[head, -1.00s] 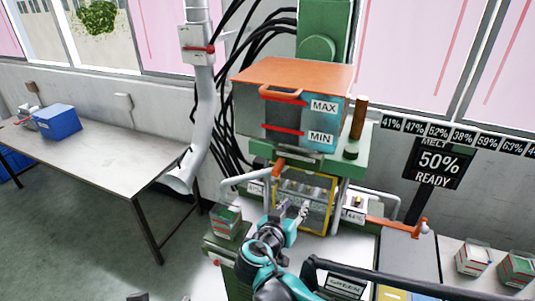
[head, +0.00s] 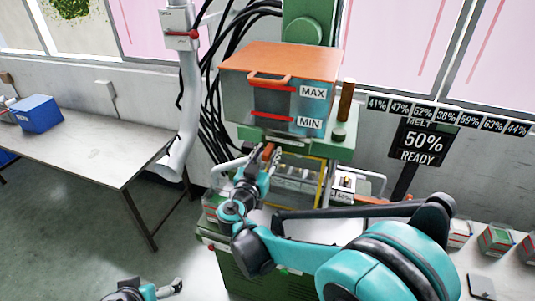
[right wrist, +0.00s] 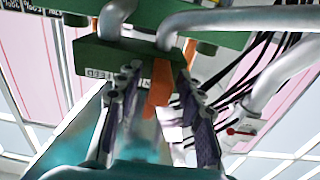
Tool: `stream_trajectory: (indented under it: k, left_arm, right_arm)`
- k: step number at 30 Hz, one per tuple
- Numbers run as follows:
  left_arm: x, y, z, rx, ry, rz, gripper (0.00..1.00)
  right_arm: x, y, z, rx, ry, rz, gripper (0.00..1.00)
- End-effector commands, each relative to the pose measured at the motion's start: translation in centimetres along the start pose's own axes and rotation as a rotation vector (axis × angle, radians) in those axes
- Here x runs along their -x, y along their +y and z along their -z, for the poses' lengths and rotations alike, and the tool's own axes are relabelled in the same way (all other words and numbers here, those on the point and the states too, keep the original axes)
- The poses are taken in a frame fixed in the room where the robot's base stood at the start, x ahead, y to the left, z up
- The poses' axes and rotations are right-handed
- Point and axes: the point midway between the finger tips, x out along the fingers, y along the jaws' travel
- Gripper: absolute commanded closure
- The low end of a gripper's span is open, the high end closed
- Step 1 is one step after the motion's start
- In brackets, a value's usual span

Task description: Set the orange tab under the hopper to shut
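The hopper (head: 243,97) is a box with an orange lid and a clear front marked MAX and MIN. The small orange tab (head: 268,151) hangs below it at the green block. My right gripper (head: 262,166) is just below and around the tab in the head view. In the right wrist view the tab (right wrist: 160,84) hangs between the two fingers of my right gripper (right wrist: 158,74), with a gap on each side. The gripper is open. My left gripper (head: 172,288) is at the bottom edge, far from the tab, partly cut off.
Grey pipes (right wrist: 240,18) run close above the right gripper. A yellow-framed guard (head: 322,185) stands just right of it. A white hose (head: 188,120) hangs at the left. A table with a blue box (head: 37,113) is far left.

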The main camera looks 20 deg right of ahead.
Motion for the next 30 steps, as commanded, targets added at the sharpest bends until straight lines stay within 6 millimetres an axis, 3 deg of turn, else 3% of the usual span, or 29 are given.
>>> stream_trajectory:
  k: [5,10,17,24,30]
  left_arm:
    - [0.0,0.0,0.0,0.0,0.0,0.0,0.01]
    - [0.0,0.0,0.0,0.0,0.0,0.0,0.01]
    - [0.0,0.0,0.0,0.0,0.0,0.0,0.01]
    - [0.1,0.0,0.0,0.0,0.0,0.0,0.01]
    - [0.1,0.0,0.0,0.0,0.0,0.0,0.01]
  right_arm:
    - [0.0,0.0,0.0,0.0,0.0,0.0,0.62]
    - [0.0,0.0,0.0,0.0,0.0,0.0,1.0]
    - [0.0,0.2,0.0,0.0,0.0,-0.001,1.0]
    - [0.0,3.7,0.1,0.001,0.0,-0.004,1.0]
    - [0.0,4.0,0.0,0.0,0.0,-0.001,1.0]
